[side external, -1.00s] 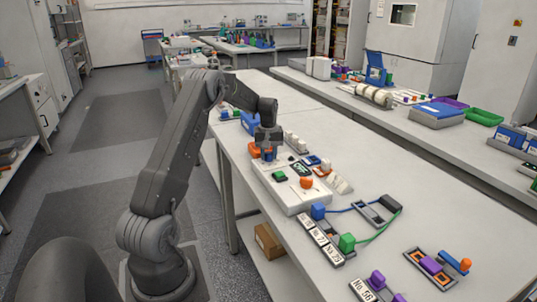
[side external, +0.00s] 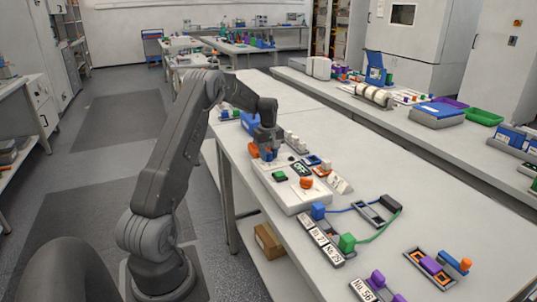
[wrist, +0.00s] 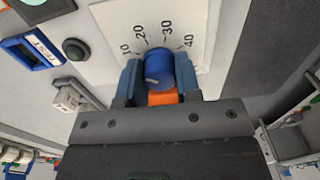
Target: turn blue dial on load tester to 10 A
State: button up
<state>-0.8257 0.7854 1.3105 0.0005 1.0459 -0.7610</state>
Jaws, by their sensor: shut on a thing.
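The blue dial (wrist: 158,66) is on a pale panel of the load tester, below a printed scale (wrist: 160,35) reading 10, 20, 30 and 40. My gripper (wrist: 159,80) is shut on the dial, with a blue finger on each side of it. A short light mark shows on the dial's face; I cannot tell which number it points to. An orange piece (wrist: 162,98) shows between the fingers, below the dial. In the side view my gripper (side external: 267,153) is down at the far end of the white load tester (side external: 310,199), and the dial is mostly hidden there.
A blue block (side external: 318,210) and a green block (side external: 347,243) with cables stand nearer.

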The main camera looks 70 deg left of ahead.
aim_at(269, 153)
jog(key=o, duration=0.9)
jog(key=shift+o, duration=0.2)
notch_tip(269, 153, up, 14)
jog(key=s+d+r+m+t+y, duration=0.15)
jog(key=d+r+m, duration=0.25)
jog(key=d, duration=0.8)
jog(key=s+d+r+m+t+h, duration=0.15)
jog(key=d+r+m, duration=0.35)
jog(key=d, duration=0.8)
jog(key=s+d+f+m+t, duration=0.1)
jog(key=s+d+m, duration=0.3)
jog(key=s+d, duration=0.4)
jog(key=s+d+f+m+t, duration=0.1)
jog(key=s+d+f+m, duration=0.3)
jog(key=s+d, duration=0.4)
jog(key=shift+s+f+m+t, duration=0.3)
jog(key=shift+s+m, duration=0.05)
jog(key=shift+m, duration=0.25)
